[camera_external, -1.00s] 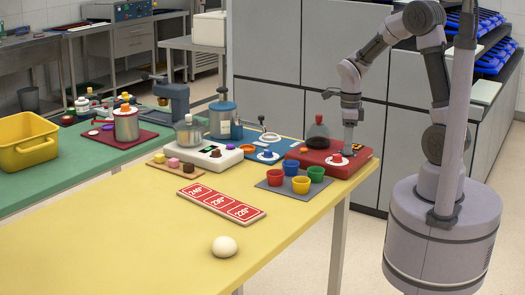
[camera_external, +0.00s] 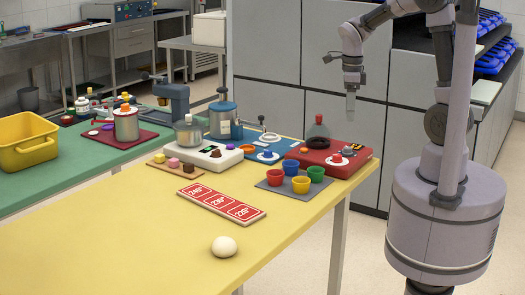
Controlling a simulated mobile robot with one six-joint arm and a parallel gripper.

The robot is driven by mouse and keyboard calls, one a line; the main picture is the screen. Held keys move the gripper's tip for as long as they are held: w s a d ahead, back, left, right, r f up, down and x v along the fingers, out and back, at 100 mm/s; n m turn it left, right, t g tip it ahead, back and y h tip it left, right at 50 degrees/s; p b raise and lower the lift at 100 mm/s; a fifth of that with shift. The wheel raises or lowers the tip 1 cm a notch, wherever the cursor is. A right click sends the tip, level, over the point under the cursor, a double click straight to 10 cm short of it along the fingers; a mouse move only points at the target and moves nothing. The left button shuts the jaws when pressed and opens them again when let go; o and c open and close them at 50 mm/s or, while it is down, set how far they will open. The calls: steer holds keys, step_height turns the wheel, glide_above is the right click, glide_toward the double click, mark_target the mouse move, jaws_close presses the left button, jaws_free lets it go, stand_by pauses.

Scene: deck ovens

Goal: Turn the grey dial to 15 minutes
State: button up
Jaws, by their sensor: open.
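My gripper (camera_external: 351,104) hangs in the air above and a little right of the red unit (camera_external: 362,156), pointing down and touching nothing. It is open and empty. I cannot pick out a grey dial with certainty, and no minute marks are readable. The red unit carries a red knob on a white disc (camera_external: 338,159). The blue board (camera_external: 285,149) carries a blue knob on a white disc (camera_external: 266,156) and a pale grey round piece (camera_external: 270,137). The white unit (camera_external: 230,158) carries a brown knob (camera_external: 215,153).
Several coloured cups stand on a grey mat (camera_external: 268,187) on the yellow table (camera_external: 130,235). A red temperature strip (camera_external: 221,202) and a white ball (camera_external: 224,246) lie nearer. The table's front left is clear.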

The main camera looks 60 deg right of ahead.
step_height(320, 180, up, 6)
steer(key=shift+f+p, duration=0.1)
steer(key=shift+p, duration=0.7)
